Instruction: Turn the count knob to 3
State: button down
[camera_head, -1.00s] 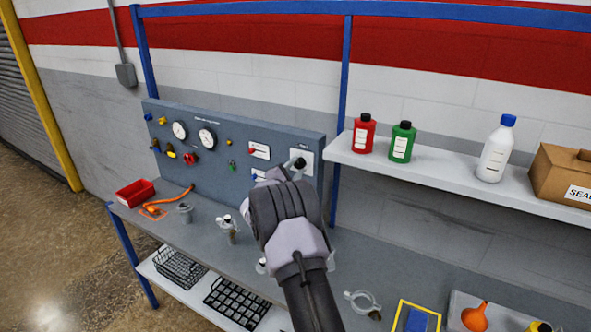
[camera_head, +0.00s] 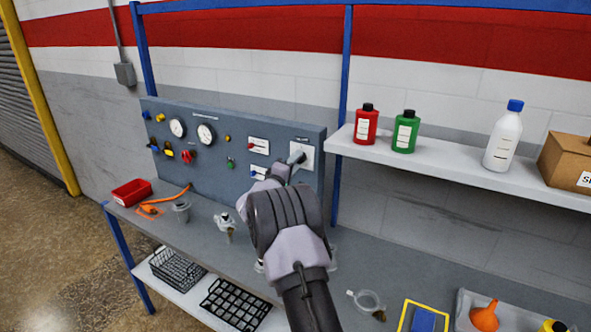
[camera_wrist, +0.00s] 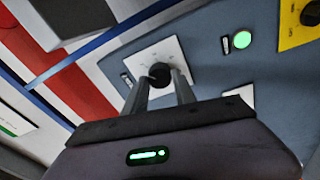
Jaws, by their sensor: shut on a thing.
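The count knob (camera_wrist: 160,74) is a black round knob on a white square plate (camera_wrist: 166,55) on the grey panel. My gripper (camera_wrist: 163,82) has its two fingers on either side of the knob and is shut on it. In the head view my gripper (camera_head: 297,158) reaches the white plate (camera_head: 306,147) at the panel's right end, and my wrist and fingers hide most of the knob. The marks on the plate are too small to read, so the knob's setting cannot be told.
The grey panel (camera_head: 222,160) also carries gauges, small valves and two switches (camera_head: 259,146). A green light (camera_wrist: 242,40) shows in the wrist view. A shelf (camera_head: 430,170) with a red bottle (camera_head: 366,124) and a green bottle (camera_head: 405,131) stands close to the right of the panel.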

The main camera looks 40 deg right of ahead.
jog(key=shift+w+a+m+g+h+b, duration=0.15)
jog(key=shift+m+g+b, duration=0.3)
jog(key=shift+m+b, duration=2.15)
jog(key=shift+s+d+m+g+h+b, duration=0.1)
jog(key=shift+m+g+b, duration=0.3)
jog(key=shift+m, duration=4.45)
jog(key=shift+w+a+m+g+h+b, duration=0.15)
jog(key=shift+m+g+b, duration=0.75)
jog(key=shift+m, duration=2.85)
jog(key=shift+s+d+b, duration=0.1)
jog(key=shift+b, duration=0.25)
jog(key=c, duration=1)
grip_release()
jog(key=shift+t, duration=0.35)
jog(key=shift+r, duration=0.1)
jog(key=p+v, duration=0.2)
jog(key=v, duration=1.5)
jog(key=shift+a, duration=0.25)
